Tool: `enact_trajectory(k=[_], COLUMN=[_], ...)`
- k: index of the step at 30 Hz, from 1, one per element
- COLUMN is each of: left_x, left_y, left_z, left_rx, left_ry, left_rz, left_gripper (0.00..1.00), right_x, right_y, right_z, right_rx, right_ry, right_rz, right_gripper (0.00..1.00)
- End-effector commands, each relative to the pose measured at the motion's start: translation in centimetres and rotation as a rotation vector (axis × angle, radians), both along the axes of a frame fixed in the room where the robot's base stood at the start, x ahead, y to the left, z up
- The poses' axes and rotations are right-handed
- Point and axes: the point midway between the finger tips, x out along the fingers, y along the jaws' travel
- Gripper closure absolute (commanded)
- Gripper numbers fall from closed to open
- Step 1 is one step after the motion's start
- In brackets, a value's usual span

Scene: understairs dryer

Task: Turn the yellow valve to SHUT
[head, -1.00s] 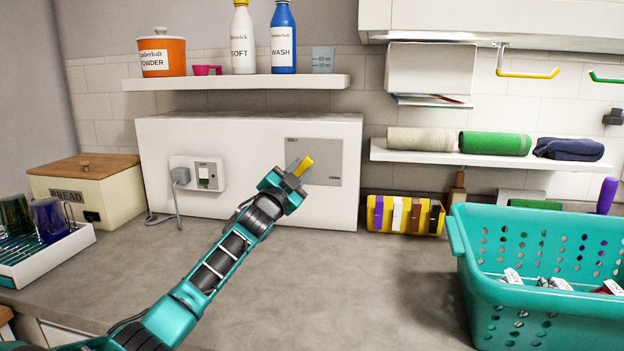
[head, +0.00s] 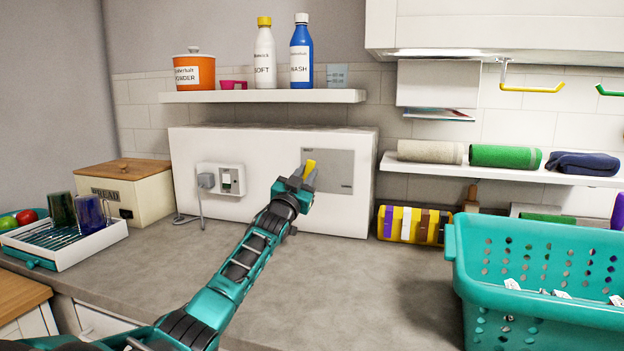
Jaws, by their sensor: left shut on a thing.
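The yellow valve (head: 309,169) is a short yellow handle in front of a grey plate (head: 336,172) on the white boxed wall section. Its top leans slightly right of upright. My left gripper (head: 307,179) is shut on the valve handle, with a finger on each side of it. The gripper hides the valve's lower part and its base. The small print on the plate is too small to read. My right gripper is not in view.
A white socket box (head: 221,180) with a plug is left of the valve. A shelf (head: 262,97) with bottles runs above. A teal basket (head: 535,270) stands at the right. The middle of the grey worktop (head: 340,290) is clear.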

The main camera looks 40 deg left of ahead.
Motion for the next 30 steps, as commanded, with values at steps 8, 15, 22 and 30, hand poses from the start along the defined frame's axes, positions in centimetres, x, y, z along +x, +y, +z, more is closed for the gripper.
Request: enact_trajectory(k=[8,15,22,30], left_x=[-0.23,-0.39,-0.44,-0.44], left_y=[0.60,0.92,1.01,1.03], left_z=[0.14,0.15,0.14,0.16], left_rx=[-0.162,-0.230,-0.249,-0.251], left_ry=[-0.079,-0.112,-0.120,-0.121], left_rz=[-0.002,-0.001,-0.001,-0.002], left_gripper=[1.00,1.00,1.00,1.00], right_x=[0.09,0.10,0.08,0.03], right_y=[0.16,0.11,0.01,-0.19], right_z=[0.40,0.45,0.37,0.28], right_rx=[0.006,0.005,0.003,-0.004], right_ry=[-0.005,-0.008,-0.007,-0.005], right_rz=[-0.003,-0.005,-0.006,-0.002], right_gripper=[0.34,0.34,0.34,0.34])
